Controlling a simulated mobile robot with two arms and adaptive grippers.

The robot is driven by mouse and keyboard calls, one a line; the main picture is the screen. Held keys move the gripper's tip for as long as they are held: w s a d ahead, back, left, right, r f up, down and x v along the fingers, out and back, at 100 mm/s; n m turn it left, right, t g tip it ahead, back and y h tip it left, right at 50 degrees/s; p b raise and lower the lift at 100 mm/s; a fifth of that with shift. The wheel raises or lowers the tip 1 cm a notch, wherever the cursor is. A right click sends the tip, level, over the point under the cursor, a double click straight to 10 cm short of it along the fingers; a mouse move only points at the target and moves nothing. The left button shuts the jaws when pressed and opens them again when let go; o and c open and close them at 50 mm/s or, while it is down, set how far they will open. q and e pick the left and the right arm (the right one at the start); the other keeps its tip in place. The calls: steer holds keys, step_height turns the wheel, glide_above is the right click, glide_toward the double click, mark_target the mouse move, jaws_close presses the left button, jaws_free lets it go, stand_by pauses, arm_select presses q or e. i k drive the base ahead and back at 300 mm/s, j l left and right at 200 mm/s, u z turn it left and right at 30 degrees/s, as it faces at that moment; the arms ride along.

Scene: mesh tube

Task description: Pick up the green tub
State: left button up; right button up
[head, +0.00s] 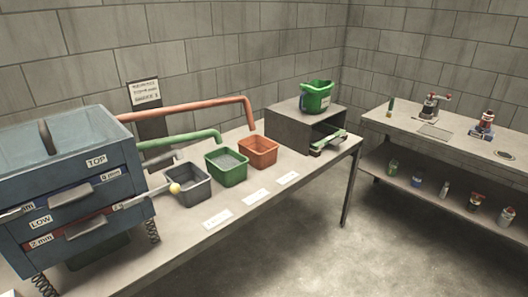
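A green tub (227,175) stands upright on the long table, between a dark grey tub (187,192) and an orange tub (258,158). Its inside looks greyish; I cannot tell whether it holds anything. A green pipe (180,138) ends just above and behind it. A second green container (317,97), bucket-like with a pale label, stands on top of a grey box at the far end of the table. Neither of my grippers is in view.
A blue drawer unit (75,185) on springs fills the near left, with a yellow-tipped rod (174,188) reaching toward the grey tub. An open-fronted grey box (290,130) stands far right on the table. A side bench (465,150) holds tools and small jars. Open floor (330,240) lies in front.

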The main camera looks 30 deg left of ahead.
mark_target(229, 167)
steer(key=i+l+u, duration=0.1)
steer(key=i+u, duration=0.2)
steer(key=i, duration=0.25)
steer(key=i+l+u, duration=0.3)
steer(key=i, duration=0.25)
steer(key=i+l+u, duration=0.25)
steer(key=i, duration=0.25)
